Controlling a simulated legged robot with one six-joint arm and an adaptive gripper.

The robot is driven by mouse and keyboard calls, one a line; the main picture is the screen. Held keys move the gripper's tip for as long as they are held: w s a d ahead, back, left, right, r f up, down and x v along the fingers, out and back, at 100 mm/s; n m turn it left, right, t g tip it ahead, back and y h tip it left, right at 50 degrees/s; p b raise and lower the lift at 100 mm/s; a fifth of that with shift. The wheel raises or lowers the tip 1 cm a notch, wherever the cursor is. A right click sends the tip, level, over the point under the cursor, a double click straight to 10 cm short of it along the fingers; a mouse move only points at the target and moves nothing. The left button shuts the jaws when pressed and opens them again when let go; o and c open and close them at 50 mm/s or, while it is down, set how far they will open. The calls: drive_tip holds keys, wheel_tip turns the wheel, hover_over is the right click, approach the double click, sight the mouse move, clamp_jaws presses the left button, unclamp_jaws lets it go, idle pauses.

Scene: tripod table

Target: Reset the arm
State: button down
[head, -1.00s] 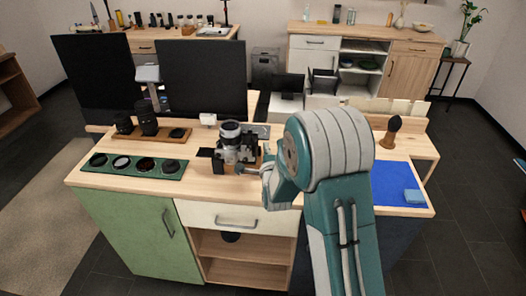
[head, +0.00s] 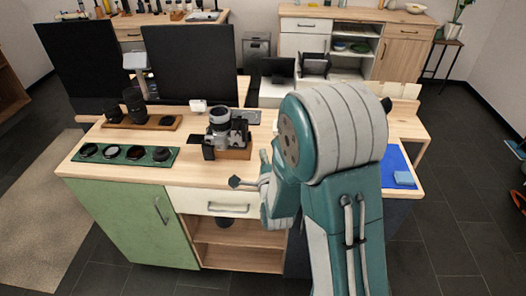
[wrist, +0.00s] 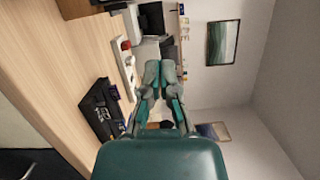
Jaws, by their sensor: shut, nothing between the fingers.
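My arm rises in front of the workbench in the head view, bent at a large teal and grey joint. My gripper (head: 237,182) hangs at the bench's front edge, in front of and below a silver and black camera (head: 220,132). A gap shows between the gripper and the camera. In the wrist view my gripper (wrist: 160,75) has its fingers together with nothing between them. The arm hides part of the bench's right side.
A green tray with several lens filters (head: 125,154) lies at the left. Lenses (head: 134,104) stand behind it on a wooden board. Two black monitors (head: 189,66) stand at the back. A blue mat (head: 396,160) with a light-blue block (head: 404,178) lies at the right.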

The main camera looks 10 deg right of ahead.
drive_tip(key=s+a+r+n+g+y, duration=0.1)
drive_tip(key=s+r+n+g, duration=0.5)
drive_tip(key=s+r+n, duration=0.3)
drive_tip(key=s+d+r+n+g, duration=0.1)
drive_tip(key=s+r+n+g, duration=0.2)
drive_tip(key=s, duration=1.6)
drive_tip(key=n+g, duration=0.3)
drive_tip(key=n, duration=0.4)
drive_tip(key=shift+s+d+r+n+g, duration=0.2)
drive_tip(key=shift+n+g, duration=0.1)
drive_tip(key=shift+n, duration=0.1)
